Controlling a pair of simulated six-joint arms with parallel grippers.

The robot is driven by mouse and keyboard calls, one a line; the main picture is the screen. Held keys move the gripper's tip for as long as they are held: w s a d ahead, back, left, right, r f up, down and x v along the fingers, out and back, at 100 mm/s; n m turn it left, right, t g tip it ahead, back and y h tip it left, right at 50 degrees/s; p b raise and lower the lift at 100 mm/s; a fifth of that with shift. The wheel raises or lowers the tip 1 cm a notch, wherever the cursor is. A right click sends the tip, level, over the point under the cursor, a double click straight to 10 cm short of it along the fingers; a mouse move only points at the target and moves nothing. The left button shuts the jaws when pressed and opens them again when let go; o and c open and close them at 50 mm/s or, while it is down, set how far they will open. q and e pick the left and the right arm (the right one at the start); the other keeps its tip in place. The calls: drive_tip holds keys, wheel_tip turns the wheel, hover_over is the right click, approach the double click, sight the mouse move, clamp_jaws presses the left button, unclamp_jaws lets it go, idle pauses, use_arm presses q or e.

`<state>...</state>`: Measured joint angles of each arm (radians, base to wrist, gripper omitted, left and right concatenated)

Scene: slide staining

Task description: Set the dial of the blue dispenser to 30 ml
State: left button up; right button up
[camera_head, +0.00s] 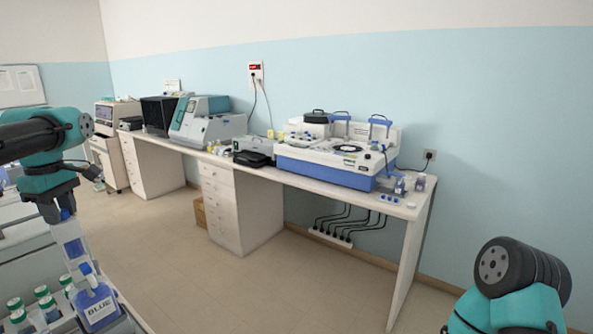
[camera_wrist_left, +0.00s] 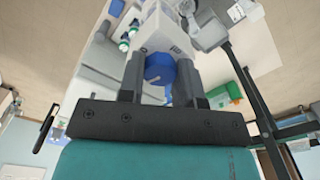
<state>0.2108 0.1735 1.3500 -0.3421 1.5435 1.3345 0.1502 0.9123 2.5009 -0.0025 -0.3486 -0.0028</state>
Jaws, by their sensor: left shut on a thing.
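The blue dispenser (camera_head: 97,305) is a bottle labelled "BLUE" with a pale upper body, at the lower left of the head view. In the left wrist view the pale dispenser body (camera_wrist_left: 165,30) stands just beyond the fingers. Its blue round dial (camera_wrist_left: 158,68) lies between them, with a small pale mark on it. My left gripper (camera_head: 66,213) reaches down to the top of the dispenser. In the left wrist view this gripper (camera_wrist_left: 160,80) is shut on the dial. The dial's scale cannot be read. My right gripper is out of view.
Several green-capped bottles (camera_head: 42,296) stand close to the left of the dispenser. A long bench (camera_head: 262,172) with lab machines, including a white and blue one (camera_head: 325,165), runs along the wall. The floor (camera_head: 185,255) between is clear.

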use_arm(q)
drive_tip(key=shift+n, duration=1.4)
drive_tip(key=o, duration=0.5)
drive_tip(key=shift+r, duration=3)
